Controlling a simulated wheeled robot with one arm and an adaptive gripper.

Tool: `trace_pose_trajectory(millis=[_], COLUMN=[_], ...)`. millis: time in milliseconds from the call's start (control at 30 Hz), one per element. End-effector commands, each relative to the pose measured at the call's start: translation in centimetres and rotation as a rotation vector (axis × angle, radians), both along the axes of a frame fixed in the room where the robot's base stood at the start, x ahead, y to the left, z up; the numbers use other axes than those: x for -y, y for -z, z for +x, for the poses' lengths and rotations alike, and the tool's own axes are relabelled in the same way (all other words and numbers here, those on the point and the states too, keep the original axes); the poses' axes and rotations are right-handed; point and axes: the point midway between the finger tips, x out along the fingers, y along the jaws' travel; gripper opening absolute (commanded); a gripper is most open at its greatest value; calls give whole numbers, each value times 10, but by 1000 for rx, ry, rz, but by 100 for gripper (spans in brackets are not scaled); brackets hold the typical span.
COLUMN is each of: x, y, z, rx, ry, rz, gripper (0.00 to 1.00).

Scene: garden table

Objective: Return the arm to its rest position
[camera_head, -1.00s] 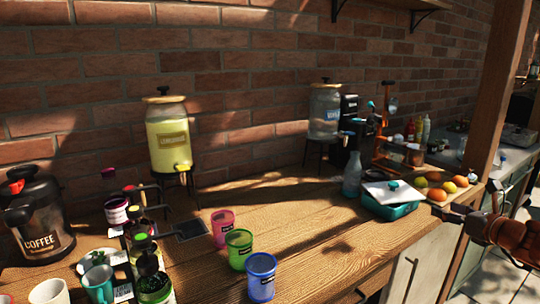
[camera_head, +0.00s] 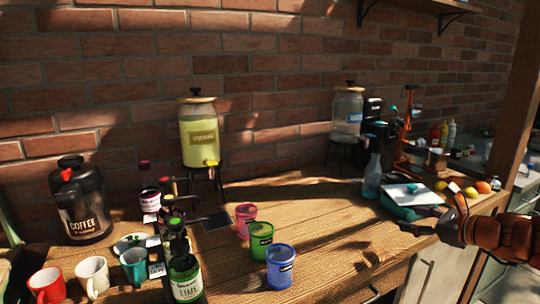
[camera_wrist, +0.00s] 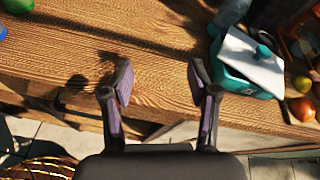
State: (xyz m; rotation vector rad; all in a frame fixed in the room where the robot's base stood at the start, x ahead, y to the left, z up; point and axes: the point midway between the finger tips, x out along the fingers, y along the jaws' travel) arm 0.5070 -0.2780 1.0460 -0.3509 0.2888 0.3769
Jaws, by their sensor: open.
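My gripper (camera_head: 425,222) is at the right in the head view, by the front edge of the wooden table (camera_head: 330,225). In the wrist view my gripper (camera_wrist: 158,85) has its two fingers spread apart, with only bare tabletop and the table edge between them. It is open and empty. A teal box with a white lid (camera_head: 411,195) sits on the table just behind my gripper; the box also shows at the right of the wrist view (camera_wrist: 248,65), apart from the fingers.
Pink (camera_head: 246,216), green (camera_head: 262,240) and blue (camera_head: 280,266) cups stand mid-table. A blue bottle (camera_head: 372,178) and fruit (camera_head: 470,192) flank the box. Mugs (camera_head: 92,277), syrup bottles and a coffee urn (camera_head: 82,205) crowd the left. The table's middle right is clear.

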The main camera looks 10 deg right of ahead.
Motion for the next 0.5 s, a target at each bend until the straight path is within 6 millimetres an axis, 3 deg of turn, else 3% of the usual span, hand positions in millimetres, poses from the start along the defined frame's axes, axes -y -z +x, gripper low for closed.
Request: trace_pose_trajectory(millis=[33, 233, 400, 500], x=[-30, -152, -242, -278], y=[-3, 2, 16, 24], z=[3, -12, -57, -90], rx=[-11, -49, -64, -61], ry=[-77, -443, -796, -994], rz=[-49, -309, -545, -682], gripper=[60, 60, 60, 60])
